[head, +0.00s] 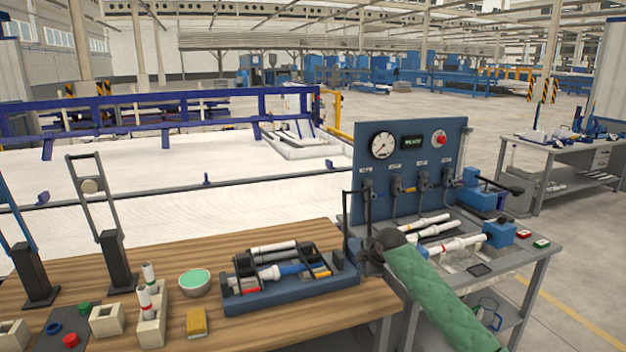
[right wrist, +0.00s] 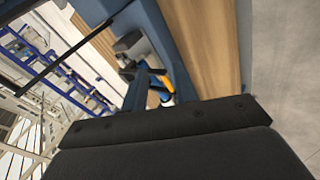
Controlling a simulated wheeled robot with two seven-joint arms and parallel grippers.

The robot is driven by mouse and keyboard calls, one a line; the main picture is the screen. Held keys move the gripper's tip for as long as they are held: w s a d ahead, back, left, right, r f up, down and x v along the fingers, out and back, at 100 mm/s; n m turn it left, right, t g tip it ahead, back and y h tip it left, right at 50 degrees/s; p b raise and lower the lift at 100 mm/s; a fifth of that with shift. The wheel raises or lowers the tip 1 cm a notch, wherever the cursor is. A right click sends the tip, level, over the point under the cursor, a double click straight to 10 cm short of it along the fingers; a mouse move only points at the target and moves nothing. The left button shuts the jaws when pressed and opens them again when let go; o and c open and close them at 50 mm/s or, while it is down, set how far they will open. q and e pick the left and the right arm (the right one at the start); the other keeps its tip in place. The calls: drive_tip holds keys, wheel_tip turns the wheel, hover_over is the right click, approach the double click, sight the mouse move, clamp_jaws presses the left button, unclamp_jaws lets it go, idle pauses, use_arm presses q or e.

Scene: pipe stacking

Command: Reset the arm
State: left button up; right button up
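My right arm, in a green quilted sleeve, comes in from the lower right in the head view. Its dark gripper (head: 357,205) is raised between the blue rack and the gauge panel. Thin dark parts point up from it, but whether the fingers are apart is unclear. The right wrist view shows mostly a dark housing across the bottom, with no clear fingertips. I see no pipe held. Pipes lie in the blue rack (head: 262,303) on the wooden table. My left gripper is not in view.
The gauge panel (head: 408,170) stands on the grey bench (head: 530,262) at right. Two tall dark stands (head: 118,262), a green-filled bowl (head: 194,283), a yellow sponge-like block (head: 197,322) and a beige block with upright pipes (head: 150,325) occupy the wooden table's left part.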

drive_tip(key=s+a+f+m+g, duration=0.1)
drive_tip(key=s+f+m, duration=0.1)
drive_tip(key=s+f, duration=0.6)
drive_tip(key=s+a+f+m, duration=0.1)
drive_tip(key=s+f+m, duration=0.25)
drive_tip(key=s, duration=0.75)
drive_tip(key=s+a+f+m+g, duration=0.1)
drive_tip(key=s+a+f+m, duration=0.1)
drive_tip(key=s+f, duration=0.6)
drive_tip(key=s+d+m+h, duration=0.1)
drive_tip(key=s+d+m, duration=0.2)
drive_tip(key=s, duration=0.8)
drive_tip(key=s+d+m+g+h, duration=0.1)
drive_tip(key=s+d+m, duration=0.3)
drive_tip(key=s, duration=0.8)
drive_tip(key=s+d+m+h, duration=0.1)
drive_tip(key=s+d+m, duration=0.2)
drive_tip(key=s, duration=0.8)
wheel_tip(320, 180, down, 21)
drive_tip(key=w+a+g, duration=0.1)
drive_tip(key=w+a, duration=0.1)
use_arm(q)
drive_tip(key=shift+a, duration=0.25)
use_arm(e)
drive_tip(key=s+f, duration=0.4)
drive_tip(key=f, duration=0.7)
drive_tip(key=s+f+g, duration=0.1)
drive_tip(key=s+f, duration=0.3)
drive_tip(key=f, duration=0.8)
drive_tip(key=shift+a, duration=0.2)
